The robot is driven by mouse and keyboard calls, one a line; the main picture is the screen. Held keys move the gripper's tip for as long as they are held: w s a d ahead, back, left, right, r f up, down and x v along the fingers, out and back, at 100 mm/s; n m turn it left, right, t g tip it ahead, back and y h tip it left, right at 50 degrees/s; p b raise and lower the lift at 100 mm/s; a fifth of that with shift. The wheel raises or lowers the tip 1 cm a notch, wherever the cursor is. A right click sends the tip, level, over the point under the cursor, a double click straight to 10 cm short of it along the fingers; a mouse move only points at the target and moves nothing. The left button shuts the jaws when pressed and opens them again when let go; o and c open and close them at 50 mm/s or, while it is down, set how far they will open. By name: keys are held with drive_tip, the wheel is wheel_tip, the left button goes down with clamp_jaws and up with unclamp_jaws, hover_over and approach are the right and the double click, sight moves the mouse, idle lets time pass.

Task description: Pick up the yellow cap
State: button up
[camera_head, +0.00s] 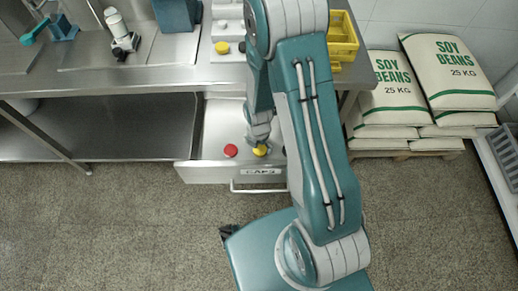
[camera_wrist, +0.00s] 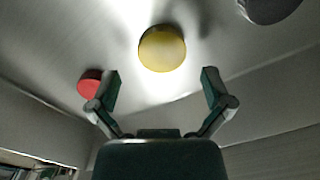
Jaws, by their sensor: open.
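The yellow cap (camera_wrist: 162,48) is round and lies on the metal floor of the open drawer (camera_head: 211,143) marked "CAPS". In the head view the yellow cap (camera_head: 260,151) shows just below the end of my arm. My gripper (camera_wrist: 160,78) is open and empty inside the drawer. In the wrist view the cap appears beyond the fingertips, roughly centred between them, with no finger touching it. In the head view my gripper (camera_head: 261,139) is small and its fingers are hard to make out.
A red cap (camera_wrist: 89,82) lies left of the yellow one, near the left finger; it also shows in the head view (camera_head: 231,150). A dark grey round thing (camera_wrist: 268,8) lies at the upper right. Drawer walls (camera_wrist: 275,65) stand close by. A yellow crate (camera_head: 343,48) sits on the bench.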

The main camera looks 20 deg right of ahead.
sight(259, 150)
drive_tip(key=shift+d+f, duration=0.2)
drive_tip(key=shift+f, duration=0.95)
drive_tip(key=shift+a, duration=0.1)
drive_tip(key=c, duration=0.7)
drive_tip(key=shift+r, duration=0.15)
wheel_tip(259, 150, up, 10)
